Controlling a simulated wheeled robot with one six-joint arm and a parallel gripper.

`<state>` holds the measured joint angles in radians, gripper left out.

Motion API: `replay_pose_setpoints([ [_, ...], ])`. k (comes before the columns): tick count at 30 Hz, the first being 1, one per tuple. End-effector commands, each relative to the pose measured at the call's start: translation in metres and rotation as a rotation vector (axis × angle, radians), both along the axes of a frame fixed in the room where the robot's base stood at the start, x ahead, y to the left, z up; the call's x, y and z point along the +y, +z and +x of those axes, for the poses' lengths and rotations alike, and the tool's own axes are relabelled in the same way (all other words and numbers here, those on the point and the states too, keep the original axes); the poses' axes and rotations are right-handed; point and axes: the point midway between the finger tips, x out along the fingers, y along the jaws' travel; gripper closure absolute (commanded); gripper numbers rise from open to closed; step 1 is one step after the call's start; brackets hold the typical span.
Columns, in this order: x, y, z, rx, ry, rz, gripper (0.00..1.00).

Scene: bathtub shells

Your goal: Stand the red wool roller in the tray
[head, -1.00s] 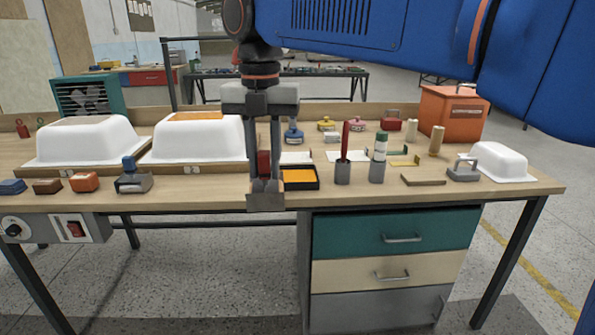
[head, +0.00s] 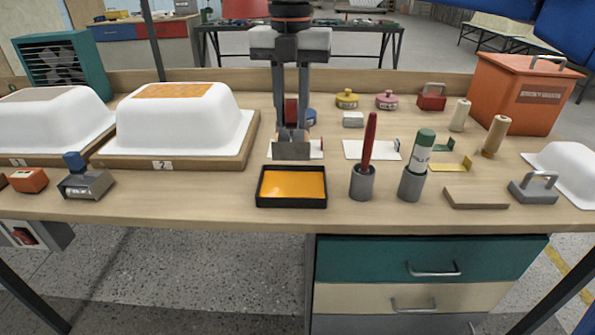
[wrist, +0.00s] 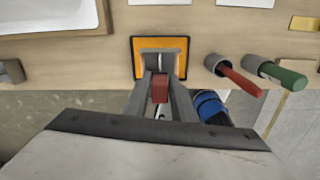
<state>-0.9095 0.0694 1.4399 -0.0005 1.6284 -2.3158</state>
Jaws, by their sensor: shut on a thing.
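My gripper (head: 291,148) points down, with its fingers closed on a red piece (head: 291,111), which I take to be the red wool roller. The red piece also shows between the fingers in the wrist view (wrist: 160,88). A grey block sits at the fingertips; I cannot tell whether it belongs to the held thing. The shallow black tray with an orange floor (head: 291,203) lies near the table's front edge. In the head view the gripper appears just above the tray's far edge. In the wrist view the fingers overlap the tray (wrist: 134,42). Their height above it is unclear.
Right of the tray stand a grey cup with a red stick (head: 362,184) and another with a green-topped cylinder (head: 411,185). Left are a blue-knobbed grey tool (head: 86,184) and a white shell (head: 180,130) on a board. White cards lie behind the tray.

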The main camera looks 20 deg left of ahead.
Motion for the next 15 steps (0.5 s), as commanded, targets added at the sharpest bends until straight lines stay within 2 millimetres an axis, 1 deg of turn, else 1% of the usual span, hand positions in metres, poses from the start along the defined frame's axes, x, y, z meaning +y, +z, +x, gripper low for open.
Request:
replay_pose_setpoints([
  [6, 0.000, -0.034, 0.000, 0.002, 0.000, -0.002, 0.98],
  [9, 0.000, -0.047, 0.000, 0.001, 0.000, -0.001, 0.98],
  [15, 0.000, -0.059, 0.000, 0.001, 0.000, -0.001, 0.98],
])
